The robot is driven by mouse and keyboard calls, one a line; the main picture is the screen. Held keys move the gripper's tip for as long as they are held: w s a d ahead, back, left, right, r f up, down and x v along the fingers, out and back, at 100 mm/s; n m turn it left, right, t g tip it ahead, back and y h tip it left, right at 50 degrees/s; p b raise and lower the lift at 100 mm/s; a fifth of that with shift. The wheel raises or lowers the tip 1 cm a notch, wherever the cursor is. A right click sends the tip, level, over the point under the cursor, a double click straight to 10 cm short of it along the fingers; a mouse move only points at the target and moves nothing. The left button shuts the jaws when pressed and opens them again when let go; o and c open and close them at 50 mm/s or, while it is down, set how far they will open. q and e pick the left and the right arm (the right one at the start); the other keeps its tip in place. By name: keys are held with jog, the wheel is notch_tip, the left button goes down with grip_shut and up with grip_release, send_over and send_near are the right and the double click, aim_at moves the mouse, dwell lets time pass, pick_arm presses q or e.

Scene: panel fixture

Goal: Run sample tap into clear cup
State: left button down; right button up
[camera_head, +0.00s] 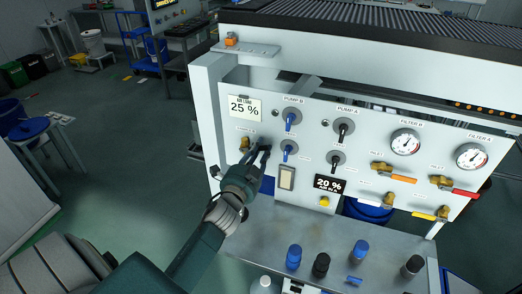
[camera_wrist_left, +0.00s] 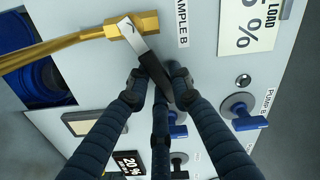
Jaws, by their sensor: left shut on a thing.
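The sample tap (camera_wrist_left: 120,30) is brass, beside a label reading SAMPLE B, with a long spout running to the left edge of the left wrist view. It also shows small in the head view (camera_head: 245,144). Its lever (camera_wrist_left: 146,52) has a bare metal part and a black grip. My left gripper (camera_head: 262,151) is shut on the black grip; in the left wrist view its fingers (camera_wrist_left: 159,88) close around it from both sides. I cannot make out the clear cup or any flow from the spout. My right gripper is not in view.
Pump B's blue-handled knobs (camera_head: 291,119) sit right of my gripper. Displays read 25 % (camera_head: 243,108) and 20 % (camera_head: 329,186). A blue drum (camera_wrist_left: 45,80) shows behind the panel opening.

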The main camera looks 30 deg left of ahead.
pick_arm(q)
jog(key=c, duration=1.5)
grip_release()
jog(key=v, duration=1.2)
jog(key=shift+s, duration=0.1)
